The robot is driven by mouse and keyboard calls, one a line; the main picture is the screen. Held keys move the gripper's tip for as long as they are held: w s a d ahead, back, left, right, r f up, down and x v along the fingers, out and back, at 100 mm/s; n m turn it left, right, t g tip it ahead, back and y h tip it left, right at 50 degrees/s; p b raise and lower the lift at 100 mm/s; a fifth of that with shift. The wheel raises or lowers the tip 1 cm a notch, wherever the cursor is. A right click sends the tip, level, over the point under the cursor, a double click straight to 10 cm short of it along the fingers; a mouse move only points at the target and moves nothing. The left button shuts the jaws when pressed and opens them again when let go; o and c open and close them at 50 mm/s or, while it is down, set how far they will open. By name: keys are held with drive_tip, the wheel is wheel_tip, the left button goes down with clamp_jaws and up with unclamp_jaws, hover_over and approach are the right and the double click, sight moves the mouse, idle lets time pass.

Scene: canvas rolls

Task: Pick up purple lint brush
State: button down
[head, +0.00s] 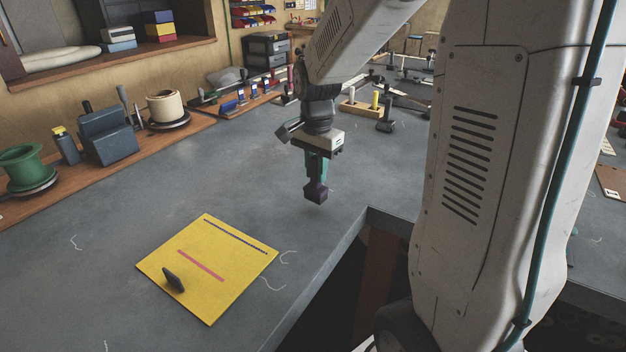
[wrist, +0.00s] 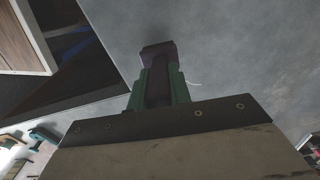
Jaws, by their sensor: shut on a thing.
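My gripper (head: 316,180) points down above the grey workbench in the head view, its green fingers shut on the purple lint brush (head: 316,194). The brush's dark purple block end hangs below the fingertips, and there is a shadow on the bench beneath it. In the wrist view, the gripper (wrist: 160,90) holds the brush (wrist: 158,50) between its two green fingers, with the wider end beyond the tips. The part between the fingers is partly hidden. The brush appears apart from the bench.
Spools and tools line the wooden ledge on the left. A wooden holder (head: 362,110) stands behind my gripper. The bench's edge is close on the right.

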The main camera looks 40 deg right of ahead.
drive_tip(key=d+r, duration=0.1)
drive_tip(key=d, duration=1.4)
drive_tip(key=shift+s+d, duration=0.15)
drive_tip(key=shift+r, duration=0.1)
